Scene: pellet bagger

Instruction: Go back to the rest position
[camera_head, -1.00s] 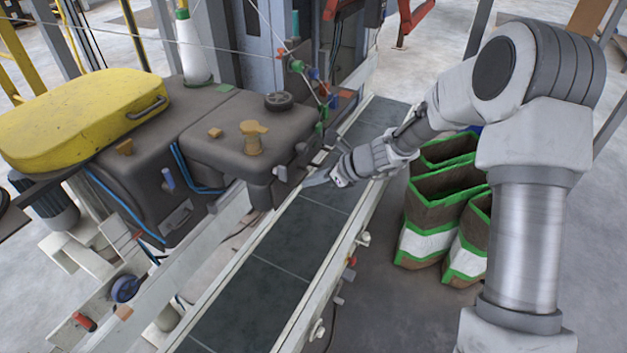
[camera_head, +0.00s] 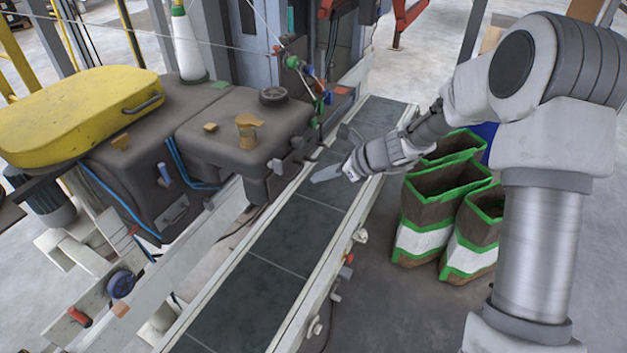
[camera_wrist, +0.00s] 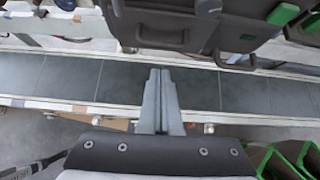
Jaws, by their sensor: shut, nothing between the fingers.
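My gripper (camera_head: 327,174) is over the dark conveyor belt (camera_head: 262,282), to the right of the grey sewing-machine-like housing (camera_head: 225,135), with a gap between them. In the wrist view my gripper (camera_wrist: 160,75) shows its two long grey fingers pressed together, with nothing between them. The fingers point across the belt (camera_wrist: 70,78) toward the dark housing (camera_wrist: 165,25) at the top. My arm reaches in from the right in the head view.
Open brown bags with green edges (camera_head: 425,215) stand on the floor right of the conveyor. A yellow cover (camera_head: 75,112) and a white thread cone (camera_head: 187,45) are at the left. Small knobs (camera_head: 360,236) line the conveyor's right rail. Floor at the bottom right is open.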

